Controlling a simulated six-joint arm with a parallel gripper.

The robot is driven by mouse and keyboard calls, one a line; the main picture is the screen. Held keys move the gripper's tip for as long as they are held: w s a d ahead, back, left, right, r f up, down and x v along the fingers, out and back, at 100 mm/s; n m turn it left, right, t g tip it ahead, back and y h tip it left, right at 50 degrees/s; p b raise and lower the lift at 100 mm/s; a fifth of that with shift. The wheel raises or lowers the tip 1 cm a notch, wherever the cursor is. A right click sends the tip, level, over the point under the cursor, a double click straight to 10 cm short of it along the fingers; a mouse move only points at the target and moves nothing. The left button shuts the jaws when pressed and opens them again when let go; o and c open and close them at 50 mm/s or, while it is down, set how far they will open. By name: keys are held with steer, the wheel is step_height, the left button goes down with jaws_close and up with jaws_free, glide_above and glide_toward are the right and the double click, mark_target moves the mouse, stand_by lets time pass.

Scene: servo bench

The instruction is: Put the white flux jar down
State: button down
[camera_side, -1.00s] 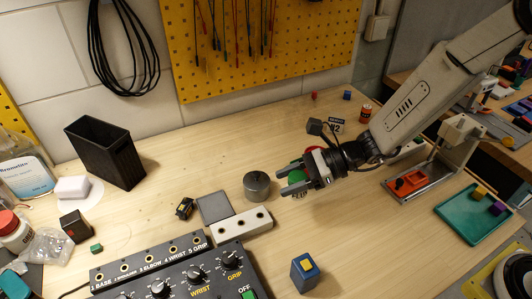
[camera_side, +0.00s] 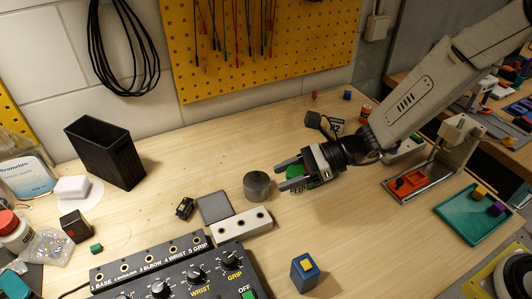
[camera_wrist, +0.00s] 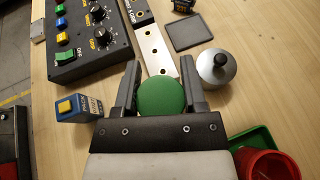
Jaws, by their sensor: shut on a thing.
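My gripper (camera_side: 288,176) is above the middle of the bench, pointing left in the side view. In the wrist view its jaws (camera_wrist: 160,92) are shut on a round thing with a green top, taken as the flux jar (camera_wrist: 160,97). In the side view a bit of green and a dark-lettered label show at the jar (camera_side: 297,184), partly hidden by the fingers. I see no white side of it. I cannot tell whether its base touches the bench.
A grey metal cylinder (camera_side: 256,186) stands just left of the jaws. A drilled pale bar (camera_side: 240,226), grey plate (camera_side: 214,207) and control box (camera_side: 190,275) lie nearer. A blue block (camera_side: 304,272) stands in front. A red pot (camera_wrist: 268,165) and green tray (camera_wrist: 255,138) are close by.

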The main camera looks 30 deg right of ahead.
steer(key=w+a+r+n+g, duration=0.1)
steer(key=w+a+r, duration=0.2)
steer(key=w+a, duration=0.2)
steer(key=shift+w+a+n+g, duration=0.3)
steer(key=shift+w+g, duration=0.1)
steer(key=shift+w, duration=0.6)
steer(key=w+a+f, duration=0.1)
steer(key=w+f, duration=0.1)
steer(key=w, duration=0.1)
steer(key=w+a+f, duration=0.2)
steer(key=w+f, duration=0.1)
steer(key=w, duration=0.1)
steer(key=w+a+f, duration=0.2)
steer(key=w+f, duration=0.1)
steer(key=w, duration=0.1)
steer(key=shift+a, duration=0.25)
steer(key=shift+w+a+f, duration=0.25)
steer(key=shift+w+f, duration=0.25)
steer(key=shift+f, duration=0.15)
steer(key=shift+f, duration=0.1)
steer(key=shift+w+a+f, duration=0.1)
steer(key=shift+w, duration=0.05)
steer(key=shift+f, duration=1.55)
